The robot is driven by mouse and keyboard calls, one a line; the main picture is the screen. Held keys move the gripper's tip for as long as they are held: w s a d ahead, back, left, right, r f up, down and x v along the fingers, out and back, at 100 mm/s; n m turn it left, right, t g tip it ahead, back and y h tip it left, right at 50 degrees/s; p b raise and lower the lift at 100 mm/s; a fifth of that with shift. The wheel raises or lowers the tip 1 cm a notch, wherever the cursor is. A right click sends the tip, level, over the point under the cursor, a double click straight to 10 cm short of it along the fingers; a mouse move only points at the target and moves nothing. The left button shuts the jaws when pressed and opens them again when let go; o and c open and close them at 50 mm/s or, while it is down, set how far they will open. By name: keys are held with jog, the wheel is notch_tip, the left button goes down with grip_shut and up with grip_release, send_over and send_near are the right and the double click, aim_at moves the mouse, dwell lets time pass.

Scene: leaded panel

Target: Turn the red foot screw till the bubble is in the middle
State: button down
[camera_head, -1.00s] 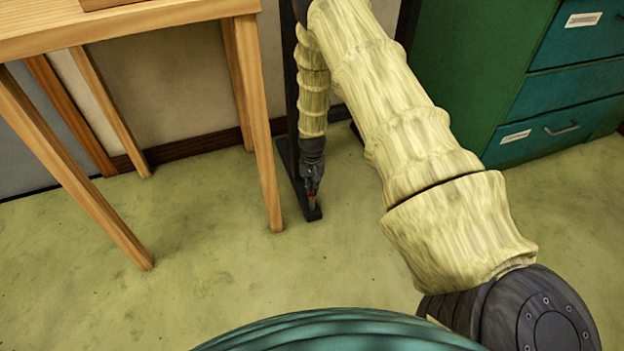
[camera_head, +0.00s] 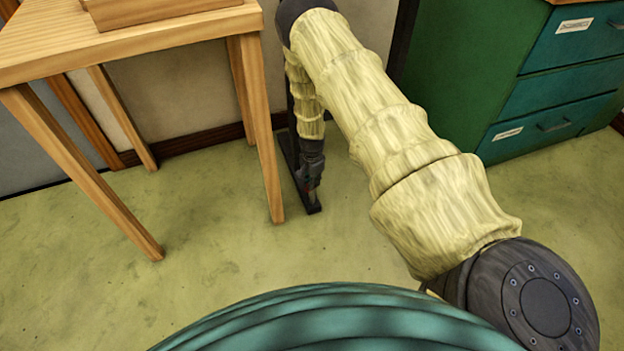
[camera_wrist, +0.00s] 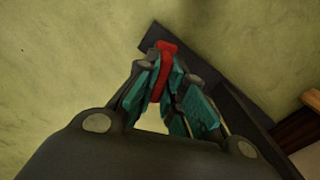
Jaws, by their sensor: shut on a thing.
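The red foot screw (camera_wrist: 166,48) shows in the wrist view, its red head between the teal pads of my gripper (camera_wrist: 170,82). My gripper is shut on it. In the head view my gripper (camera_head: 311,186) reaches down to the front end of a dark foot bar (camera_head: 314,209) on the floor. The same dark bar runs to the lower right in the wrist view (camera_wrist: 226,93). The bubble is not visible in any view. The upper part of the panel's stand is mostly hidden behind my arm.
A wooden table (camera_head: 175,42) with slanted legs stands to the left, one leg (camera_head: 262,130) close beside the foot bar. A green cabinet with teal drawers (camera_head: 560,100) stands to the right. The green floor (camera_head: 220,265) in front is clear.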

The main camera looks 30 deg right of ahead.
jog(key=shift+m, duration=0.5)
jog(key=c, duration=1.5)
grip_release()
jog(key=shift+a, duration=0.1)
notch_tip(320, 180, up, 12)
jog(key=shift+f, duration=0.1)
